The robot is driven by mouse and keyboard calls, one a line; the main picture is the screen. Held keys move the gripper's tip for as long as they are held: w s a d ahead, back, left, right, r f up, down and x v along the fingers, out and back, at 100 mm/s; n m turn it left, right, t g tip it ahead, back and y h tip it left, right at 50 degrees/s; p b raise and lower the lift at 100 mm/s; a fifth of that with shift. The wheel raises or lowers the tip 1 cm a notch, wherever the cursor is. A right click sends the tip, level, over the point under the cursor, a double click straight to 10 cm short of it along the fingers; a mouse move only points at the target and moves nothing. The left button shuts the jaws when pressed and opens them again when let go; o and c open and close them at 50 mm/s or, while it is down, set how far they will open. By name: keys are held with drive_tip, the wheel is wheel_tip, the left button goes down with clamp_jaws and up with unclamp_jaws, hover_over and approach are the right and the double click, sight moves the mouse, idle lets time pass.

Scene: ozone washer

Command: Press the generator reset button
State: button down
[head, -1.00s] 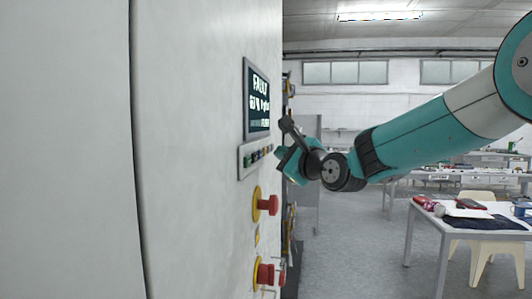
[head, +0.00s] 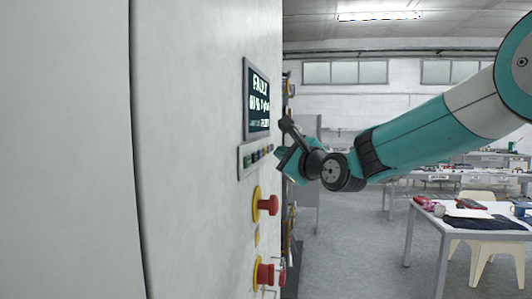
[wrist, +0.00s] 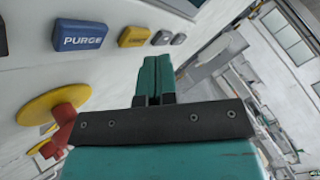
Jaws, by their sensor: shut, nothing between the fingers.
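In the head view a button strip (head: 255,157) sits on the pale cabinet face, under a dark display (head: 257,100) reading FAULT. In the wrist view I see a blue PURGE button (wrist: 83,36), a yellow button (wrist: 134,36) whose label I cannot read, and two small grey pieces (wrist: 171,38) to its right. No reset label is readable. My gripper (wrist: 154,68) is shut and empty, its teal fingertips just below the yellow button and grey pieces in the wrist picture. In the head view my gripper (head: 281,153) is just right of the strip; contact cannot be told.
A red mushroom button on a yellow disc (head: 257,204) sits below the strip, and another red one (head: 266,273) lower down. The upper one is left of my gripper in the wrist view. A table (head: 475,222) and chair stand far right; grey floor (head: 345,245) between is clear.

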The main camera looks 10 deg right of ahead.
drive_tip(key=shift+a, duration=0.1)
drive_tip(key=shift+w+a, duration=0.15)
drive_tip(key=shift+a, duration=0.15)
drive_tip(key=shift+w+a, duration=0.15)
drive_tip(key=shift+a, duration=0.2)
idle(0.6)
drive_tip(key=shift+d, duration=0.1)
drive_tip(key=shift+s+d, duration=0.3)
drive_tip(key=shift+d, duration=0.35)
drive_tip(key=d, duration=0.1)
drive_tip(key=s+d+b, duration=0.1)
drive_tip(key=d, duration=0.1)
drive_tip(key=s+d+b, duration=0.1)
drive_tip(key=shift+d, duration=0.35)
idle(0.6)
